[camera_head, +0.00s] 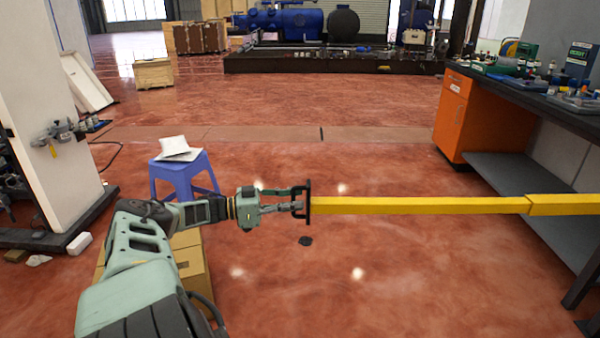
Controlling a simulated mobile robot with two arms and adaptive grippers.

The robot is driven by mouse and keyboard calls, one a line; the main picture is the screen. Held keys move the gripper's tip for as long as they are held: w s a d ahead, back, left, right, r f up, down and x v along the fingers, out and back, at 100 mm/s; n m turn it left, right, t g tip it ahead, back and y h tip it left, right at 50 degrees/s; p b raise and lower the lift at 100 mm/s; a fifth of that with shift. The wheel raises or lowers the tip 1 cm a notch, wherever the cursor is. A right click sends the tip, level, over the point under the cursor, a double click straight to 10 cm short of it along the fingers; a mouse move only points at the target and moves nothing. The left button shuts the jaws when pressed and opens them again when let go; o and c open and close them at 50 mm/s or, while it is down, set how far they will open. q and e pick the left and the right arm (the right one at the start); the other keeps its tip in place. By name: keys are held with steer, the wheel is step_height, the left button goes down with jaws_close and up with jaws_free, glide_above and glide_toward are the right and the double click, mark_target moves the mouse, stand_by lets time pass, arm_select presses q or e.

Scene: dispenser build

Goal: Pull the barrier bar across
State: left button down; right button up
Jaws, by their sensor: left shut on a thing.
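The yellow barrier bar (420,205) runs level across the right half of the head view, with a thicker yellow section (565,204) at the right edge. A black handle (308,202) is fixed upright on its left end. My left gripper (299,201) is shut on this handle, with my left arm reaching in from the lower left. The bar hangs above the floor. Its far right end is out of view. My right gripper is not in view.
A blue stool (184,176) with papers on it stands behind my left arm, and a cardboard box (190,262) lies below it. A white pillar (50,125) is at the left. A workbench with an orange cabinet (470,118) is at the right.

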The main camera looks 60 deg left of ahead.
arm_select(q)
steer(key=shift+f, duration=0.1)
steer(key=c, duration=2.1)
jaws_free()
steer(key=v, duration=1.2)
